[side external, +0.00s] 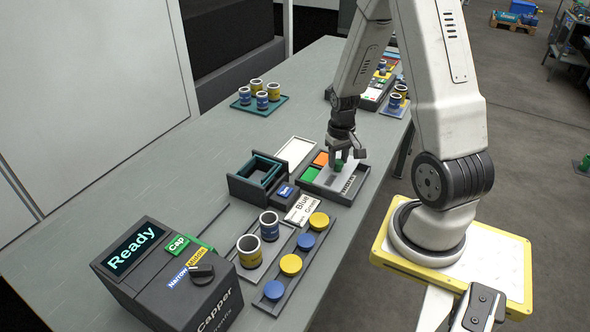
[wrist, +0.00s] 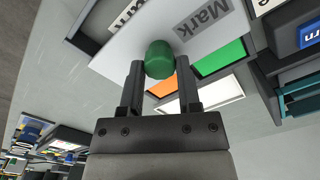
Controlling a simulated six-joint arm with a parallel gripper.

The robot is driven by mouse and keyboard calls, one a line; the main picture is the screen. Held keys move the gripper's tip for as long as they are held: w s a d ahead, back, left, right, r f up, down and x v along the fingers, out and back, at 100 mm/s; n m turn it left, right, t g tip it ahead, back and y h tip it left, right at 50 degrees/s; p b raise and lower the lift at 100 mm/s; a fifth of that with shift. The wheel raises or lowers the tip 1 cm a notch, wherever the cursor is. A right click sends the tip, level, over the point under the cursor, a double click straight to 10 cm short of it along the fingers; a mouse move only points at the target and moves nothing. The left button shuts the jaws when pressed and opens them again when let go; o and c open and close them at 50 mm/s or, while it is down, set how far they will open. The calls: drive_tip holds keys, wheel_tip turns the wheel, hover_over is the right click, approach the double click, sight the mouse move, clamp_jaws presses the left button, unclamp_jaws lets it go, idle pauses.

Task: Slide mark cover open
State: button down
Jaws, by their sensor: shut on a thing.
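The mark cover (side external: 351,172) is a light grey plate on a dark tray, with a green knob (side external: 339,164) on top. In the wrist view the cover (wrist: 125,50) carries a grey "Mark" label, and its green knob (wrist: 160,57) sits between my fingertips. My gripper (wrist: 160,72) is shut on this knob. In the side view my gripper (side external: 346,157) stands over the cover from above. A green block (side external: 310,174) and an orange block (side external: 321,158) lie uncovered at the tray's left side. What lies under the cover is hidden.
A dark box with a teal insert (side external: 262,170) and a white plate (side external: 295,150) stand left of the tray. A card labelled "Blue" (side external: 303,208) and a rack of yellow and blue discs (side external: 305,241) are in front. The capper machine (side external: 170,275) reads "Ready".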

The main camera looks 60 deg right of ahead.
sight(350, 174)
drive_tip(key=shift+s, duration=1.95)
drive_tip(key=shift+c, duration=1.4)
unclamp_jaws()
drive_tip(key=shift+r, duration=0.15)
drive_tip(key=shift+r, duration=0.4)
wheel_tip(350, 174, up, 7)
drive_tip(key=shift+f, duration=0.1)
